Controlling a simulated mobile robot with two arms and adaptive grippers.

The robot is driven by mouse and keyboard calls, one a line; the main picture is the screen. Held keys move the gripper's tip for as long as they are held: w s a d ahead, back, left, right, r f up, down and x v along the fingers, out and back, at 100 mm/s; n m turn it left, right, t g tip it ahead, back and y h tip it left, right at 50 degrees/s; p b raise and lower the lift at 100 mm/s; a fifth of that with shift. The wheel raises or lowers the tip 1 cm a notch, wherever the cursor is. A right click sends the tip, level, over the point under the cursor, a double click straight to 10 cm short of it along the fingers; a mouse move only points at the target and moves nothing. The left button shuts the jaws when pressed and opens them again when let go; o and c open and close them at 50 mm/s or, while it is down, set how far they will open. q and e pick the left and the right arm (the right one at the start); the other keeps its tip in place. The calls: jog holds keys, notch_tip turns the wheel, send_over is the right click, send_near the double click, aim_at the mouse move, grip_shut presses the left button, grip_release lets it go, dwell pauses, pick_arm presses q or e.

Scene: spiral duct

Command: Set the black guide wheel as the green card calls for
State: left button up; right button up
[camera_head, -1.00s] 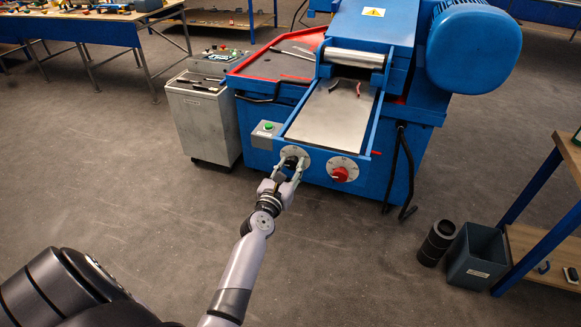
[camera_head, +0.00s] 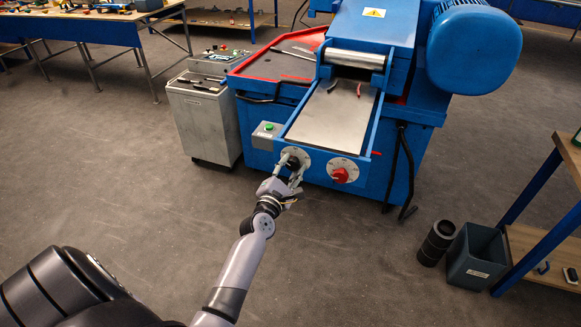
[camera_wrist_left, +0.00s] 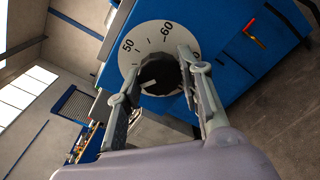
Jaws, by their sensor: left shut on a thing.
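The black guide wheel (camera_wrist_left: 158,76) sits at the centre of a pale round dial (camera_wrist_left: 140,38) marked with numbers; 50 and 60 are readable in the left wrist view. The wheel has a pale mark on its face. In the head view the wheel (camera_head: 292,162) is on the front of the blue machine, partly hidden by my left gripper (camera_head: 290,172). My left gripper is shut on the wheel, one finger on each side, and looks rolled over. I cannot make out a green card. My right gripper is not in view.
A red knob (camera_head: 340,175) on a second dial is just right of the black wheel. A box with a green button (camera_head: 267,128) is above left. A grey cabinet (camera_head: 204,120) stands left of the machine. A cable (camera_head: 402,170) hangs on the right.

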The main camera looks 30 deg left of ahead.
pick_arm(q)
jog(key=m+p, duration=0.1)
jog(key=m, duration=0.5)
jog(key=shift+m, duration=0.3)
jog(key=m+p, duration=0.1)
jog(key=m, duration=0.3)
jog(key=shift+m, duration=0.7)
jog(key=o, duration=1.2)
jog(key=shift+r, duration=0.1)
jog(key=shift+c, duration=0.2)
jog(key=shift+s, duration=0.1)
jog(key=v, duration=1.1)
jog(key=shift+s, duration=0.4)
